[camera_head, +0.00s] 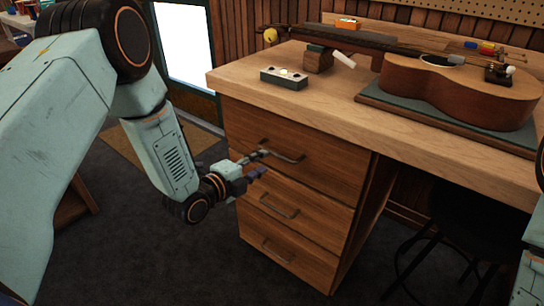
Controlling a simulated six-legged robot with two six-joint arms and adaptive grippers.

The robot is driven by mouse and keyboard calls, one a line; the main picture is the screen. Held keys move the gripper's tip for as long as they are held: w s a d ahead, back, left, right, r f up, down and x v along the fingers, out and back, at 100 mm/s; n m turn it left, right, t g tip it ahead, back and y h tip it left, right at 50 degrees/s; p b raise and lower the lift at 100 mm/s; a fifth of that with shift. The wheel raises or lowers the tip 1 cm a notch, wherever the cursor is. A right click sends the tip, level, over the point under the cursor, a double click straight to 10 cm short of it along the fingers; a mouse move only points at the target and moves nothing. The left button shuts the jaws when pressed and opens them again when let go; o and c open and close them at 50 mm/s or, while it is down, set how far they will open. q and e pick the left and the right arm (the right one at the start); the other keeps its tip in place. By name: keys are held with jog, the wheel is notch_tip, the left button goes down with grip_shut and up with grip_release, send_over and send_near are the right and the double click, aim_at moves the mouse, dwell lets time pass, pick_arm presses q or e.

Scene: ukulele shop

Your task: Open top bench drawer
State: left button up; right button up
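The wooden bench (340,85) has a stack of three drawers at its left end. The top drawer (325,160) looks flush with the bench front, with a dark bar handle (286,157). My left gripper (262,164) is at the left end of this handle. Its two fingers look apart, one close to the handle end and the other lower. I cannot tell whether they touch the handle. No object shows between them. My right gripper is out of view; only part of my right arm shows at the right edge.
Below are the middle drawer (318,208) and the bottom drawer (305,255), both closed. A ukulele-like instrument (430,85) lies on a mat on the bench top, with a small grey block (284,78) to its left. A dark stool (470,225) stands under the bench at right. The floor in front of the drawers is clear.

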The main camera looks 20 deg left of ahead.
aim_at(275, 155)
pick_arm(q)
jog(key=shift+m, duration=0.3)
jog(key=shift+b+x, duration=1.25)
jog(key=shift+x, duration=2.75)
jog(key=shift+c, duration=0.2)
grip_shut()
